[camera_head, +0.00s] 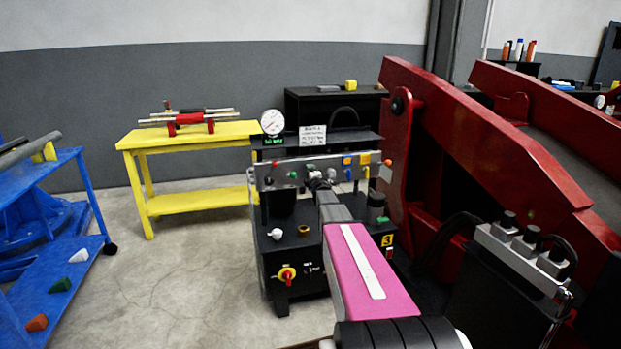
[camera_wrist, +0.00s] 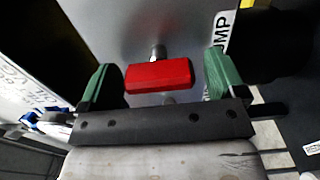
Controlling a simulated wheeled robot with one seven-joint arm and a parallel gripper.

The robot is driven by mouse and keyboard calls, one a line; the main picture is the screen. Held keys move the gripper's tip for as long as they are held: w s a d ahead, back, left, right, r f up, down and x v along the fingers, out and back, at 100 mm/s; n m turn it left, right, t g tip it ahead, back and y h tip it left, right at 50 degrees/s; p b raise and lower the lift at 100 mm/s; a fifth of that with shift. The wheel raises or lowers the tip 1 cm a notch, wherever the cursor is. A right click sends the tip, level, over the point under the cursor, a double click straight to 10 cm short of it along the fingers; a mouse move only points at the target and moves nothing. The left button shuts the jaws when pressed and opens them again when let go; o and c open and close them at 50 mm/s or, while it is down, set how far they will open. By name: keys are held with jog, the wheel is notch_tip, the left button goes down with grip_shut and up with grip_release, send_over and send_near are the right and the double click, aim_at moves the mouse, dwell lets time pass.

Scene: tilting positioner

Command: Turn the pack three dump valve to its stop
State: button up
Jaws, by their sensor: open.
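The dump valve's red handle (camera_wrist: 158,75) is a short bar on a metal stem in the wrist view, set on a grey panel. It lies nearly level across the picture. A white label (camera_wrist: 222,36) to its right reads partly "UMP". My gripper (camera_wrist: 160,78) is open, with one green finger on each side of the handle and a visible gap at both ends. In the head view the power pack (camera_head: 300,258) carries a yellow 3 plate (camera_head: 387,240). My pink arm reaches to its front there and hides the valve.
The pack's upper panel (camera_head: 275,180) has several buttons and knobs, with a gauge (camera_head: 272,122) above. Red steel arms (camera_head: 490,140) stand right. A yellow bench (camera_head: 200,201) and blue rack (camera_head: 60,270) are left, with clear floor between.

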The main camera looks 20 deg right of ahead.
jog(key=s, duration=1.1)
jog(key=s+a+f+m+g, duration=0.5)
jog(key=s+a+m+g, duration=0.1)
jog(key=s, duration=0.6)
jog(key=s+a+f+m+g, duration=0.6)
jog(key=s, duration=0.7)
jog(key=s+a+f+m+g, duration=0.5)
jog(key=s+a+m+g, duration=0.1)
jog(key=s, duration=0.6)
jog(key=shift+s+f, duration=0.25)
jog(key=shift+f, duration=0.05)
